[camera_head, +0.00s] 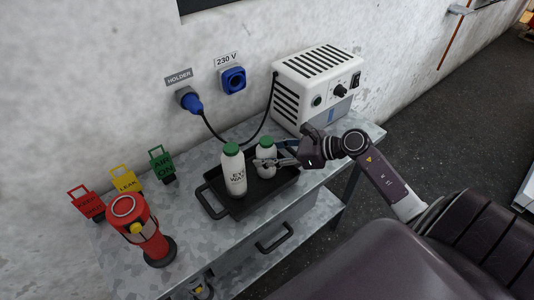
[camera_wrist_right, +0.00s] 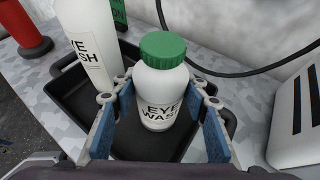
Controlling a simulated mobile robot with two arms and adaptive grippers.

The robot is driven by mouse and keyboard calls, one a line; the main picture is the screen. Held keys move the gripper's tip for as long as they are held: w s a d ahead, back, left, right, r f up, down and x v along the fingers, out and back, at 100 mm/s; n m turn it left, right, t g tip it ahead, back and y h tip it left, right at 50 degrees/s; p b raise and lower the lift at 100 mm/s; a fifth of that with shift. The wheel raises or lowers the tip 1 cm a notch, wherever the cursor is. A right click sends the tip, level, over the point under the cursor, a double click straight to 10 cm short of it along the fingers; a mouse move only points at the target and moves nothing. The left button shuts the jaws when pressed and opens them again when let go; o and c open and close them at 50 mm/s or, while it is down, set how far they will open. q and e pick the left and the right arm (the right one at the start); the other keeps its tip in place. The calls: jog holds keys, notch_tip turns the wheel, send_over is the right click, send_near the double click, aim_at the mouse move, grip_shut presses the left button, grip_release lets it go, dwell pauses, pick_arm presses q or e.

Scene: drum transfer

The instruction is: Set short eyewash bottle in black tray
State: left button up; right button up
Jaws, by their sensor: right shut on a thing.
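The short eyewash bottle (camera_head: 265,158) is white with a green cap and stands upright at the black tray (camera_head: 244,207). In the right wrist view the short bottle (camera_wrist_right: 162,85) is between the blue-padded fingers of my right gripper (camera_wrist_right: 160,112). My right gripper (camera_head: 277,160) is shut on it, reaching in from the right. Whether its base touches the tray floor is hard to tell. A taller eyewash bottle (camera_head: 233,172) stands in the tray to its left, and it also shows in the right wrist view (camera_wrist_right: 88,45). My left gripper is not in view.
The tray sits on a grey metal table (camera_head: 190,225). A white power unit (camera_head: 318,85) stands behind on the right, its black cable running to a blue wall plug (camera_head: 190,101). A red lamp (camera_head: 138,228) and red, yellow and green tags (camera_head: 125,181) are on the left.

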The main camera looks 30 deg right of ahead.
jog(key=shift+f, duration=0.1)
jog(key=shift+f, duration=0.25)
jog(key=o, duration=1.5)
jog(key=shift+c, duration=0.2)
